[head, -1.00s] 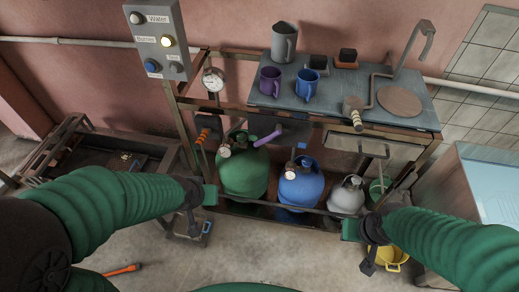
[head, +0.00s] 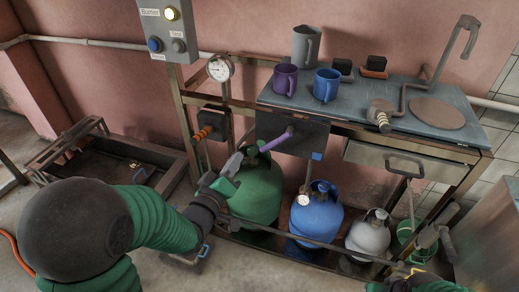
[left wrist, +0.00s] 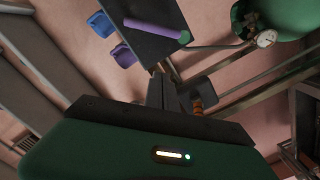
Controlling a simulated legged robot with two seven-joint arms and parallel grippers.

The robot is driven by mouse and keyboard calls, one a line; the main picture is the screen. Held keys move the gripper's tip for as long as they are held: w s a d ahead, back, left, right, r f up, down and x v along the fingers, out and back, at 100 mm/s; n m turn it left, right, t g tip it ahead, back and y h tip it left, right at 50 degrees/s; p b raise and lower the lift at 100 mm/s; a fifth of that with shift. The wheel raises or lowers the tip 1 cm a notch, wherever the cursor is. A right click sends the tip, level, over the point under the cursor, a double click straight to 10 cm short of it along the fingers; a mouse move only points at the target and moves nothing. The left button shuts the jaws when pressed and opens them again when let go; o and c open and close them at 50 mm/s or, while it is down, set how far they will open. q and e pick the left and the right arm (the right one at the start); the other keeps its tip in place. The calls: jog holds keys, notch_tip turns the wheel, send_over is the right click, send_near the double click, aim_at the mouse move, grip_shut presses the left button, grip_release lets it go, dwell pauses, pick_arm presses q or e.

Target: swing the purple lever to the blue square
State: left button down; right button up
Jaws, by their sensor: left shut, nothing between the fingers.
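The purple lever (head: 274,141) is on a dark box (head: 308,138) under the counter's front edge. It slants down to the left, its free end above the green gas cylinder (head: 258,192). The blue square (head: 317,156) is at the box's lower right, apart from the lever. My left gripper (head: 236,160) is shut and empty, left of and slightly below the lever's free end, apart from it. In the left wrist view the lever (left wrist: 152,29) lies across the box, beyond my fingers (left wrist: 163,92). My right gripper (head: 438,240) is low at the right; its jaws are unclear.
An orange-striped handle (head: 203,134) and a pressure gauge (head: 219,68) are left of the box. A blue cylinder (head: 316,218) and a grey one (head: 368,237) stand below. Purple (head: 285,80) and blue (head: 326,85) mugs stand on the counter (head: 420,127). A drawer (head: 405,160) is at right.

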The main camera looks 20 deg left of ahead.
pick_arm(q)
jog(key=w+d, duration=0.1)
jog(key=w, duration=0.1)
send_over(261, 148)
jog(key=s+a, duration=0.3)
jog(key=s, duration=0.1)
jog(key=d+f+b, duration=0.1)
jog(key=w+d+f+b, duration=0.1)
jog(key=d+f, duration=0.1)
jog(key=shift+w+d+f, duration=0.1)
jog(key=shift+w+d, duration=0.1)
jog(key=shift+d, duration=0.1)
jog(key=shift+a, duration=0.15)
jog(key=shift+f, duration=0.2)
